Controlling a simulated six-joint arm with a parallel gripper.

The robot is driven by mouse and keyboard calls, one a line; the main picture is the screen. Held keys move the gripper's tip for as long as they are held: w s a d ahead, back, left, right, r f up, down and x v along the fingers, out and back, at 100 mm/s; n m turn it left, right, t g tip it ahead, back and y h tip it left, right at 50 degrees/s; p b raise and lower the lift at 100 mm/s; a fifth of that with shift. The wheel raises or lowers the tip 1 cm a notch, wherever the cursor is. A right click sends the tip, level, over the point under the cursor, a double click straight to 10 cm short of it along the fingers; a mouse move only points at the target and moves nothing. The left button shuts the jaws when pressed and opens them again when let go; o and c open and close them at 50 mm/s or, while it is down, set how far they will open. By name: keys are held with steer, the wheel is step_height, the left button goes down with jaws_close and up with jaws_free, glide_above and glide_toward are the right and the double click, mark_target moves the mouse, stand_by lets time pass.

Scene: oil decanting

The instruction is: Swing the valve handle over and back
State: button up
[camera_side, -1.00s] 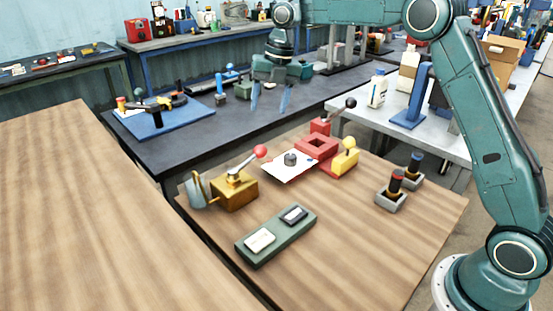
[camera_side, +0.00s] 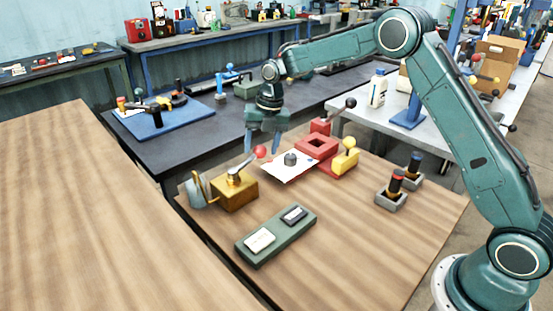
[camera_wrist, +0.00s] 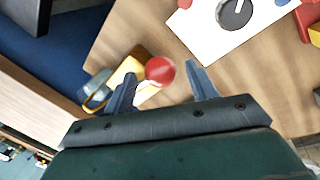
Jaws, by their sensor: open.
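The valve is a brass-yellow block (camera_side: 236,195) on the wooden table, with a silver lever (camera_side: 243,167) that rises to the right and ends in a red ball knob (camera_side: 260,152). A grey-blue metal cup (camera_side: 197,190) stands at the block's left side. My gripper (camera_side: 262,152) is open and points down, close above or behind the knob; the side view does not settle the depth. In the wrist view the red knob (camera_wrist: 160,71) appears between my two spread fingers (camera_wrist: 163,82), with the yellow block (camera_wrist: 127,72) beyond it. No contact is visible.
A white sheet (camera_side: 290,171) with a dark round knob lies right of the valve, beside a red fixture (camera_side: 317,147) and a yellow-knobbed block (camera_side: 344,162). A green tray (camera_side: 276,237) lies in front. Two plungers (camera_side: 393,192) stand at the right. The front-right tabletop is clear.

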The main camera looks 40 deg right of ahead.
steer(key=shift+f, duration=0.45)
jaws_close()
steer(key=shift+a, duration=0.1)
steer(key=shift+s, duration=0.1)
